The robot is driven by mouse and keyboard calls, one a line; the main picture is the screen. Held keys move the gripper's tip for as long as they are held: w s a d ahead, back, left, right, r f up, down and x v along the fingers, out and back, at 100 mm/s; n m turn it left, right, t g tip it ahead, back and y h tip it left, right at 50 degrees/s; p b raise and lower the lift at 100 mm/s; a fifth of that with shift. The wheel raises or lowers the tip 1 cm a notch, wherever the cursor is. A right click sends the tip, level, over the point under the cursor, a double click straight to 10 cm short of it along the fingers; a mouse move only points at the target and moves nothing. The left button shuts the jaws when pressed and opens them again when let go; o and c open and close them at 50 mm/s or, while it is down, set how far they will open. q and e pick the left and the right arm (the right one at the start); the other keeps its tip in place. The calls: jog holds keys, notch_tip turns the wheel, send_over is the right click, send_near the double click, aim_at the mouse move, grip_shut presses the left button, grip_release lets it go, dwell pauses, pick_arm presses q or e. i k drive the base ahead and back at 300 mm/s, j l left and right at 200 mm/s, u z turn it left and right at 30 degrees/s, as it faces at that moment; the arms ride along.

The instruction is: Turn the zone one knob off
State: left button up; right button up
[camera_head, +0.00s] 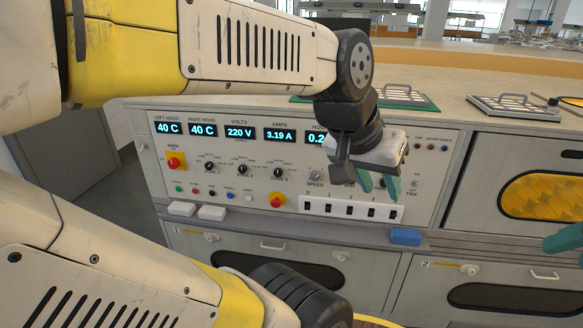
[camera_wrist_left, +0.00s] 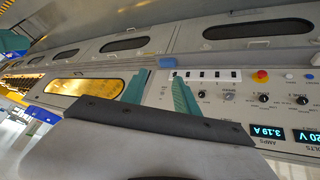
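Three black dial knobs sit in a row under the displays in the head view. The leftmost knob (camera_head: 209,167) is probably zone one, but its label is too small to read. The middle knob (camera_head: 242,170) and right knob (camera_head: 277,172) are beside it. My left gripper (camera_head: 379,186) is open and empty in front of the panel's right part, well right of the knobs. Its teal fingers are spread in the left wrist view (camera_wrist_left: 159,92), where two of the black knobs show at the right. A teal fingertip of my right gripper (camera_head: 565,240) shows at the right edge; its opening is hidden.
A red main switch (camera_head: 175,162) and a red emergency button (camera_head: 277,200) flank the knobs. A white strip of rocker switches (camera_head: 350,208) is below my left gripper. A blue block (camera_head: 405,236) and white blocks (camera_head: 181,208) lie on the ledge. My left arm spans the upper picture.

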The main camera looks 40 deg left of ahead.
aim_at(209, 165)
jog(key=u, duration=2)
jog(key=i+u, duration=0.15)
jog(key=u, duration=0.2)
jog(key=i+u, duration=0.1)
jog(key=u, duration=0.25)
jog(key=i+l+u, duration=0.1)
jog(key=u, duration=0.25)
